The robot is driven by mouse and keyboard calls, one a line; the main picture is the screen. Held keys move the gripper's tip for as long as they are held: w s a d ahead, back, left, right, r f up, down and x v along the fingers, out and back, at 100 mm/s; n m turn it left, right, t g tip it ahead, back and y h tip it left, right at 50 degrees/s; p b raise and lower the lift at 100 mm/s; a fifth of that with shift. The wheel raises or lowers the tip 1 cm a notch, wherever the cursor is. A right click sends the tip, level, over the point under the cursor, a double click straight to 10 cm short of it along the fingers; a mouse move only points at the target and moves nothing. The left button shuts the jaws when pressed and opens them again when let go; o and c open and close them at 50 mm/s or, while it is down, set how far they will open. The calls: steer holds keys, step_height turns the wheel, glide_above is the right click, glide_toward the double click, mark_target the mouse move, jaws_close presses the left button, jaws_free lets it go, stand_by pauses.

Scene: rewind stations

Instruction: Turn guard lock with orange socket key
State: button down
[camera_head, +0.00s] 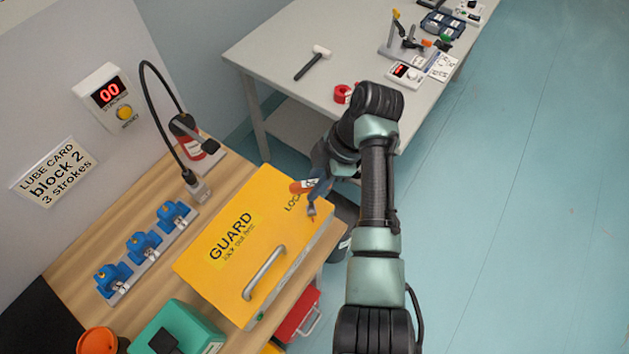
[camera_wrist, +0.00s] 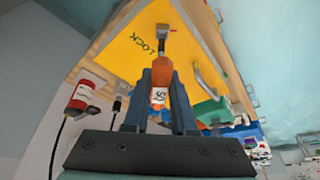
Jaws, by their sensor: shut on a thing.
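The orange socket key (camera_wrist: 163,75) is held between the fingers of my gripper (camera_wrist: 165,90), with a white label on its handle. Its orange handle also shows in the head view (camera_head: 301,187), beside my gripper (camera_head: 318,184). A grey metal piece (camera_wrist: 164,29) shows beyond the handle, next to the LOCK lettering. I cannot tell whether the key's end is seated on the lock. The yellow guard (camera_head: 215,280) has a grey bar handle (camera_head: 264,272) and appears closed on the wooden bench (camera_head: 75,245).
Several blue fittings (camera_head: 142,244) stand on a strip left of the guard. A red bottle (camera_head: 192,140), a black hose (camera_head: 148,85) and a teal box (camera_head: 180,332) are around it. A grey table (camera_head: 280,50) with a hammer (camera_head: 314,62) and red tape (camera_head: 343,93) stands behind.

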steer(key=shift+f, duration=0.2)
steer(key=shift+f+b, duration=0.4)
steer(key=shift+b, duration=0.05)
steer(key=shift+f+b, duration=0.7)
steer(key=shift+f, duration=0.25)
stand_by(1.5)
